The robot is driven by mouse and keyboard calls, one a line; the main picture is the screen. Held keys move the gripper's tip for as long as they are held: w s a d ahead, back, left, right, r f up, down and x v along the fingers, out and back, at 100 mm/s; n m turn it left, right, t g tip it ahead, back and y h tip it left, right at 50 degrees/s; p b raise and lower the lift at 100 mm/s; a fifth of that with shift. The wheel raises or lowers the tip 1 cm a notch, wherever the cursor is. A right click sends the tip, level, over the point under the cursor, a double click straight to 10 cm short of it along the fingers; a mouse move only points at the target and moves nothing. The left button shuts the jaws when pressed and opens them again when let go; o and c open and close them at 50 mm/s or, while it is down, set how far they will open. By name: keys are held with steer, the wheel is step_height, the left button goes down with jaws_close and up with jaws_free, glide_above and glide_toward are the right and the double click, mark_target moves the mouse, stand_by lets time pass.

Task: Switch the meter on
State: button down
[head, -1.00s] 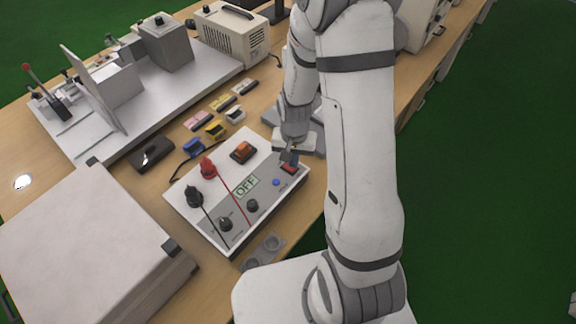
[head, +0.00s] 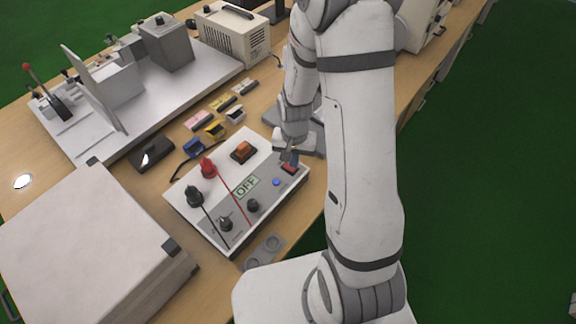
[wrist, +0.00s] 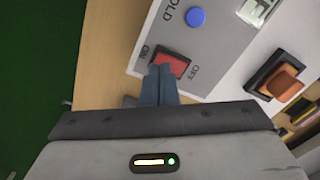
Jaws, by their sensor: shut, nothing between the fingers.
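The meter (head: 228,219) is a white box on the wooden table with a display (head: 246,187) reading OFF. A red rocker switch (head: 290,168) sits at its right end near a blue button (head: 276,182). In the wrist view the red switch (wrist: 172,64) lies between the labels ON and OFF. My gripper (wrist: 159,72) is shut and empty, its fingertips at the ON side of the switch and overlapping its edge in that view. I cannot tell whether they touch it. In the head view my gripper (head: 288,161) is partly hidden by my arm.
Red and black plugs with leads stand on the meter, with an orange switch (head: 243,151) and knobs. A large pale box (head: 85,245) is at the left front. Several small coloured parts (head: 214,129) and a metal apparatus lie behind.

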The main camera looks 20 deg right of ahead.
steer(key=shift+f+b, duration=0.95)
steer(key=shift+f, duration=0.1)
stand_by(0.6)
steer(key=shift+r, duration=0.1)
steer(key=shift+r+p, duration=2.45)
steer(key=shift+r, duration=1.05)
steer(key=s+r+n+t, duration=0.1)
steer(key=s+r, duration=0.4)
steer(key=r, duration=0.3)
steer(key=s+r+n+t, duration=0.1)
steer(key=s+r+n, duration=0.1)
steer(key=s+r, duration=0.2)
steer(key=s+r+n+t, duration=0.1)
steer(key=s+r, duration=0.4)
steer(key=r, duration=0.6)
steer(key=shift+s+a+r+n, duration=0.15)
steer(key=shift+s+r+n, duration=0.15)
steer(key=shift+n, duration=0.1)
